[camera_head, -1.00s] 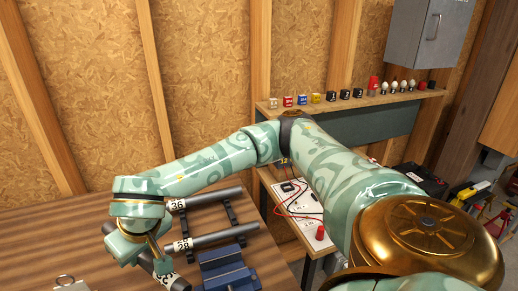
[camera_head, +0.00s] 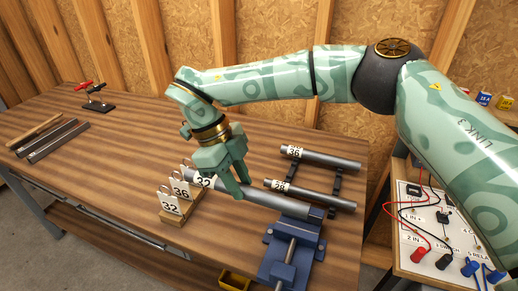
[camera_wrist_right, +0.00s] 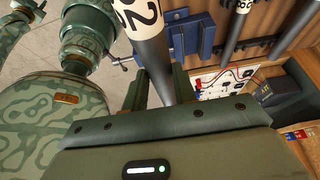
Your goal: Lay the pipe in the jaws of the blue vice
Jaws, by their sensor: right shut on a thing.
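My right gripper (camera_head: 232,184) is shut on a grey pipe (camera_head: 262,196) with a white "32" label near its left end. The pipe also shows in the right wrist view (camera_wrist_right: 153,55), running between the fingers. The blue vice (camera_head: 291,246) stands at the table's front right. In the head view the pipe's right end overlaps the vice's back part; I cannot tell whether it touches or hangs above. The vice shows in the right wrist view (camera_wrist_right: 190,36) beside the pipe. My left gripper is not in view.
Pipes labelled 36 (camera_head: 330,158) and 28 (camera_head: 318,196) lie on a black rack behind the vice. A wooden block (camera_head: 171,217) with number tags stands left of it. Metal bars (camera_head: 55,140) lie far left. The table's middle left is clear.

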